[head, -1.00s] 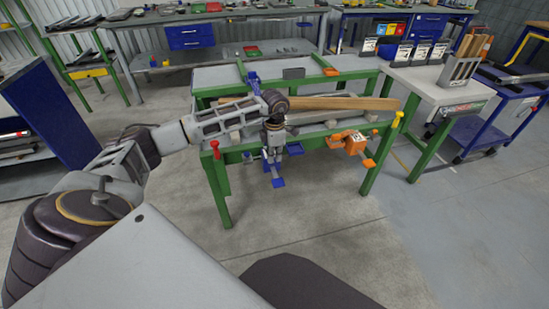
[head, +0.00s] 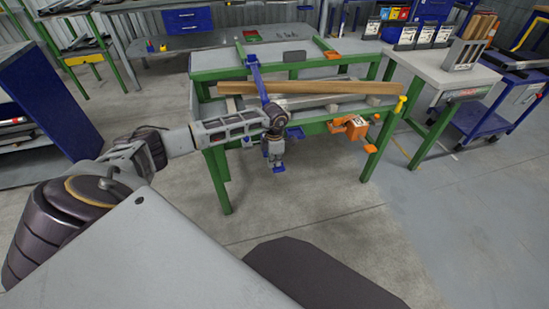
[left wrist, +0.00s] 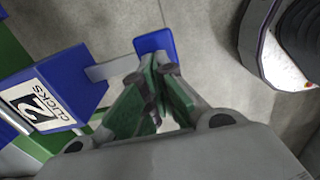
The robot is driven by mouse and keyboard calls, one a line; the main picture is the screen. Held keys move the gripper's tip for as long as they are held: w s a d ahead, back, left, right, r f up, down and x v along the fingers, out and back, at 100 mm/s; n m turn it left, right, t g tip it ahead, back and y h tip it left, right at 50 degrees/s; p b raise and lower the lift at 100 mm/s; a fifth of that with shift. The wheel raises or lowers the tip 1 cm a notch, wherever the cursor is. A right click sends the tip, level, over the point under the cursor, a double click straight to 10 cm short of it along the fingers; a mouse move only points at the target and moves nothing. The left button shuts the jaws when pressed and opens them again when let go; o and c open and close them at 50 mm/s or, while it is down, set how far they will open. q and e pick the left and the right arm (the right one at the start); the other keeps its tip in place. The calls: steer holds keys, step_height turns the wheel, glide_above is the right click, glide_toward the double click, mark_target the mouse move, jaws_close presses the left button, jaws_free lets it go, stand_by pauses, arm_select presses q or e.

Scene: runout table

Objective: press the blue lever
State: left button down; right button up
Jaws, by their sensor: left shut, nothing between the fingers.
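The blue lever's pad (left wrist: 153,42) shows in the left wrist view, on a grey bar that comes out of a blue box (left wrist: 68,85) labelled "2 CLICKS". In the head view the pad (head: 279,169) shows just below my left gripper (head: 276,160), in front of the green-framed table (head: 225,185). My left gripper is shut and empty. Its fingertips (left wrist: 155,72) overlap the pad's near edge in the wrist view; I cannot tell whether they touch it. My arm hides most of the blue box in the head view. My right gripper is not in view.
An orange unit (head: 350,126) with its own orange pad (head: 370,148) sits to the right on the table front. A long wooden beam (head: 320,87) lies on the table. A yellow-topped handle (head: 400,103) stands at the right corner. The floor in front is clear.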

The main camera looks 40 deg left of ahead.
mark_target(275, 168)
arm_select(q)
steer(key=shift+f, duration=0.25)
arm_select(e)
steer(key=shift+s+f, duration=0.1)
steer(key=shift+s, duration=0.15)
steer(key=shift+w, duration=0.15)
arm_select(q)
steer(key=shift+d+f, duration=0.1)
steer(key=shift+f, duration=0.25)
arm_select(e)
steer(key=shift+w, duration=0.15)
arm_select(q)
steer(key=shift+s+f, duration=0.1)
steer(key=shift+s+d+f+b, duration=0.15)
steer(key=shift+f+b, duration=0.35)
steer(key=shift+f, duration=0.7)
step_height(275, 168, down, 3)
steer(key=shift+f+b, duration=0.1)
steer(key=shift+b, duration=0.5)
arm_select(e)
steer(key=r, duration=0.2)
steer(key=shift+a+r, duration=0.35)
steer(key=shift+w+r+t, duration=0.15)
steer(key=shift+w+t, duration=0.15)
